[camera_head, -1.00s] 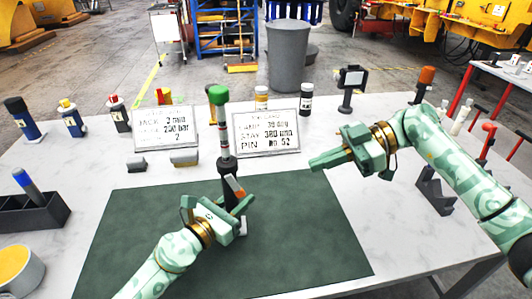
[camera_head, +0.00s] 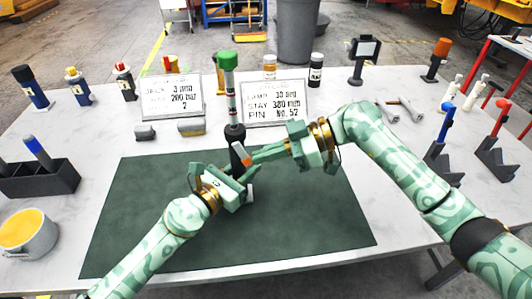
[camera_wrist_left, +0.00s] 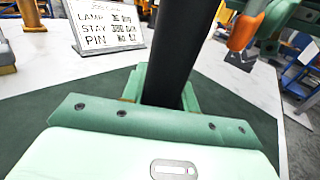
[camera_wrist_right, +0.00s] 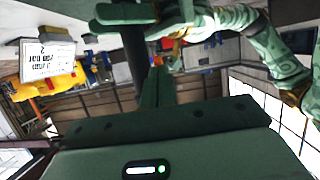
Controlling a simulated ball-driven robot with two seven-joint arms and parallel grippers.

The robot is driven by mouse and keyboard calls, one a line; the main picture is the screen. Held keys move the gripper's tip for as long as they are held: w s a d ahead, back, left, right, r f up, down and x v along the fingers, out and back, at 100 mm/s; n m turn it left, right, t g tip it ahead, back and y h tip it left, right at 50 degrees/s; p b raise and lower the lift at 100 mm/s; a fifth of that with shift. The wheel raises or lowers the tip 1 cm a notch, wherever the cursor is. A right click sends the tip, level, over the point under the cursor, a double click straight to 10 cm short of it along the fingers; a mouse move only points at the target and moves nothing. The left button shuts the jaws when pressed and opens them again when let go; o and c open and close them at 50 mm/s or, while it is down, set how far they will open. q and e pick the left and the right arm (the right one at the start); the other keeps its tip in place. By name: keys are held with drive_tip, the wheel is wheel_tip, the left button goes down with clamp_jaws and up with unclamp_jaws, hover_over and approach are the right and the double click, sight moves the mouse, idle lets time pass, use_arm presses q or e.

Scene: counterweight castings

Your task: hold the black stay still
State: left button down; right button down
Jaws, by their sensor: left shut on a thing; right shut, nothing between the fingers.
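The black stay (camera_head: 235,139) stands upright on the green mat (camera_head: 150,225), below a grey rod with a green top (camera_head: 228,61). My left gripper (camera_head: 232,174) is shut on the stay low down; the left wrist view shows the dark shaft (camera_wrist_left: 182,45) between its fingers. An orange-ended part (camera_head: 242,154) sits beside the stay; its orange end shows in the left wrist view (camera_wrist_left: 246,30). My right gripper (camera_head: 262,153) is shut and empty, its tips close to the stay and the orange part. I cannot tell whether they touch.
Two printed cards (camera_head: 173,98) (camera_head: 275,104) stand behind the mat. A dark holder (camera_head: 38,180) and a pot (camera_head: 26,236) are at left. Stands with a blue lever (camera_head: 440,145) and a red lever (camera_head: 496,140) are at right. The right side of the mat is clear.

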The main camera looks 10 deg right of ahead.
use_arm(q)
drive_tip(key=shift+f, duration=0.15)
drive_tip(key=shift+s+d, duration=0.1)
drive_tip(key=shift+s, duration=0.05)
use_arm(e)
drive_tip(key=shift+s+a+f+y, duration=0.15)
drive_tip(key=shift+a+f+y, duration=0.6)
drive_tip(key=shift+a, duration=0.2)
drive_tip(key=shift+f, duration=0.1)
drive_tip(key=v, duration=1.4)
drive_tip(key=shift+d+f, duration=0.25)
drive_tip(key=shift+f, duration=0.1)
use_arm(q)
drive_tip(key=c, duration=1)
unclamp_jaws()
drive_tip(key=shift+w, duration=0.2)
